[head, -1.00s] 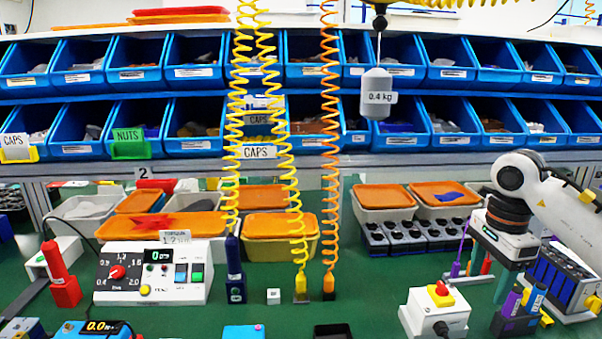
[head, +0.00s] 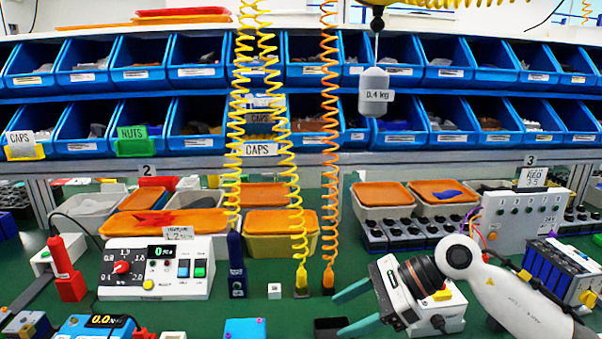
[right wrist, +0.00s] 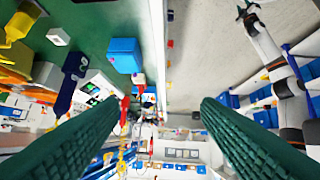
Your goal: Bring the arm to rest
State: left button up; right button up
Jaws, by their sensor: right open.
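My right gripper (head: 345,308) is open and empty, its two teal fingers spread and pointing left over the front right of the bench. Both fingers also show in the right wrist view (right wrist: 160,120) with nothing between them. The right forearm comes in from the lower right. The rotary switch, a red knob (head: 121,267), sits on the white torque panel (head: 180,288) at the left, far from the gripper. In the right wrist view, a white arm (right wrist: 262,40) hangs at the upper right, perhaps my left one; its small dark gripper cannot be read.
A white box with a yellow top (head: 452,312) is partly hidden behind my right wrist. A dark tray (head: 330,326) lies near the fingertips, and a blue block (head: 245,328) is left of it. Coiled hoses (head: 330,150) and a grey weight (head: 376,95) hang above. Blue bins fill the back.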

jog(key=s+a+r+m+t+y, duration=0.3)
jog(key=a+r+m+t+y, duration=0.1)
jog(key=a+r+m+y, duration=0.35)
jog(key=w+d+f+m+t+h, duration=0.2)
jog(key=d+f+m+t+h, duration=0.35)
jog(key=m, duration=0.95)
jog(key=w+d+f+m+t+h, duration=0.25)
jog(key=d+m+t+h, duration=0.65)
jog(key=m, duration=0.7)
jog(key=s+d+f+m+g+h, duration=0.2)
jog(key=s+f+m, duration=0.1)
jog(key=f+m, duration=0.15)
jog(key=s+d+f+m+g+h, duration=0.1)
jog(key=s+f+m+g+h, duration=0.15)
jog(key=f, duration=0.35)
jog(key=s+d+f+m+g, duration=0.1)
jog(key=s+f+m+g, duration=0.5)
jog(key=s, duration=0.5)
jog(key=s+d+f+m+g, duration=0.1)
jog(key=s+f+g, duration=0.4)
jog(key=s+f, duration=0.45)
notch_tip(320, 180, down, 24)
jog(key=s+g+p, duration=0.1)
jog(key=s+p, duration=0.2)
jog(key=s+d+f+g+p, duration=0.1)
jog(key=s+d+f, duration=0.2)
jog(key=s+f, duration=1)
jog(key=shift+s, duration=1.15)
